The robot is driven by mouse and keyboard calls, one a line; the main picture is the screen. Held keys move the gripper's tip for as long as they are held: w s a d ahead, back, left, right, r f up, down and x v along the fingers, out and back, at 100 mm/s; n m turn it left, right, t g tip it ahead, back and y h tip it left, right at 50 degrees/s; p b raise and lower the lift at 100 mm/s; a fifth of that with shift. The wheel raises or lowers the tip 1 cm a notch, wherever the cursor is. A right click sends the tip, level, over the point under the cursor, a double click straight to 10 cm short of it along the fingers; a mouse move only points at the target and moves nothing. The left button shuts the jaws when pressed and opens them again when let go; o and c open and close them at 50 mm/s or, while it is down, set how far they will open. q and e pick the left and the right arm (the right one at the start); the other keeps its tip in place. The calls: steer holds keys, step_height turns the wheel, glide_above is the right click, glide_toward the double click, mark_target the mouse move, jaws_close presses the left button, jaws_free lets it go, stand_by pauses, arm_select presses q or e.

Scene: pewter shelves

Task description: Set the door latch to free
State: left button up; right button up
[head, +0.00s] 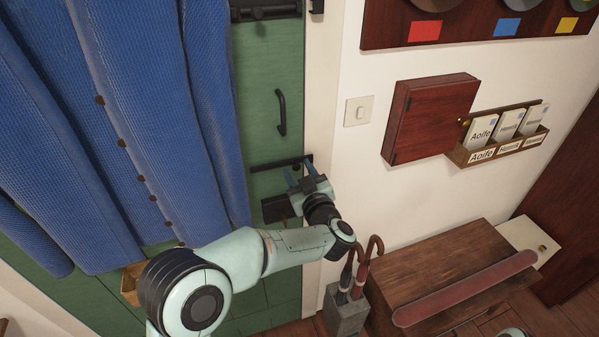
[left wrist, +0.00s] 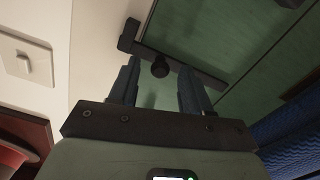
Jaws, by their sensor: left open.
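The door latch (head: 276,164) is a dark bar low on the green door (head: 262,130), running to a dark bracket at the white frame. In the left wrist view the latch bar (left wrist: 205,80) reaches the bracket (left wrist: 128,36), and a round dark knob (left wrist: 160,68) stands out from it. My left gripper (head: 299,172) is at the latch, with its fingers pointing at the door. In the wrist view the left gripper (left wrist: 160,78) is open, its blue fingers on either side of the knob with gaps visible. My right gripper is not in view.
A blue curtain (head: 165,110) hangs over the door's left part. A door handle (head: 281,112) and another dark fitting (head: 265,11) sit above the latch. Right are a light switch (head: 358,111), red cabinet (head: 428,118), umbrella stand (head: 346,314) and wooden bench (head: 430,262).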

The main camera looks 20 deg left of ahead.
arm_select(q)
jaws_close()
steer(key=shift+r, duration=0.15)
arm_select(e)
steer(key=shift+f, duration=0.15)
arm_select(q)
steer(key=shift+s+a+r+n+b, duration=0.15)
steer(key=shift+r+n+b, duration=0.9)
steer(key=shift+n, duration=0.55)
steer(key=shift+s+a+r+n+b, duration=0.15)
steer(key=shift+a+r+n+b, duration=0.15)
steer(key=shift+r+n, duration=0.45)
steer(key=shift+s+a+r+n+b, duration=0.15)
steer(key=shift+r+n+b, duration=0.1)
steer(key=shift+r+n, duration=0.45)
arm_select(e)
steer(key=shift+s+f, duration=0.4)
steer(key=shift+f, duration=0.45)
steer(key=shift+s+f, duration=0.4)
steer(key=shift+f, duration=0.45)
arm_select(q)
jaws_free()
